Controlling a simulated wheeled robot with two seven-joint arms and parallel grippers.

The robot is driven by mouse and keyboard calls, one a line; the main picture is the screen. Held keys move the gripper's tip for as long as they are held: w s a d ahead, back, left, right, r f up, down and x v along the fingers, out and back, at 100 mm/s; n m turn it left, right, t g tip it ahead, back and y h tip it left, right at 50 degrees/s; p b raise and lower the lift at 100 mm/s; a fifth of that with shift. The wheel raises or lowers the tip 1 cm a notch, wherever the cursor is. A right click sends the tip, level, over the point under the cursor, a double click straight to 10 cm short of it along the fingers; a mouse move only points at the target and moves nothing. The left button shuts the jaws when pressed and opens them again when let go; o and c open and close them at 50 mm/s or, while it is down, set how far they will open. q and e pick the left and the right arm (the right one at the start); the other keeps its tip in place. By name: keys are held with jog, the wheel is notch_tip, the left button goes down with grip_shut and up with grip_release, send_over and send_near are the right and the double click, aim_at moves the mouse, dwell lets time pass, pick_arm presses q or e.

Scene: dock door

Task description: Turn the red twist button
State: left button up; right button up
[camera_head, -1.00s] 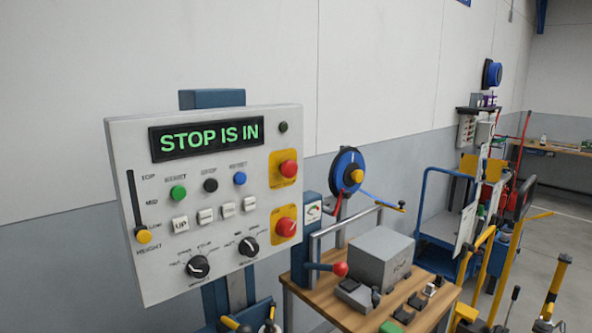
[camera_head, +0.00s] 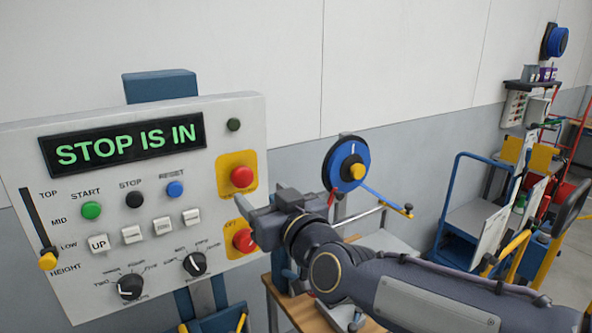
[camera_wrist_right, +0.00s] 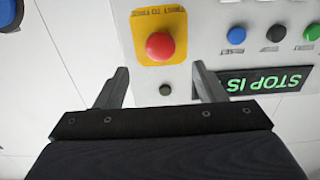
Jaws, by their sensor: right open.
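The white control panel (camera_head: 150,240) carries a display (camera_head: 125,145) reading STOP IS IN. Two red buttons on yellow plates are on its right side: an upper red button (camera_head: 242,177) and a lower red button (camera_head: 244,240). My right gripper (camera_head: 252,212) is at the panel's right edge, partly covering the lower plate. In the right wrist view its fingers (camera_wrist_right: 160,78) are apart and empty. The upper red button (camera_wrist_right: 160,46) shows upside down beyond and between them, with small lettering on its plate. I cannot tell any contact. My left gripper is not in view.
Start, stop and reset buttons (camera_head: 133,199), white keys (camera_head: 132,234), two black knobs (camera_head: 195,264) and a yellow-tipped slider (camera_head: 48,260) share the panel. A blue reel (camera_head: 346,165) stands to the right. A wooden table (camera_head: 305,312) is below my right arm.

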aim_at(245, 179)
jog(key=x, duration=0.7)
jog(key=shift+w+a+p, duration=0.2)
jog(key=shift+p, duration=0.2)
jog(key=c, duration=1)
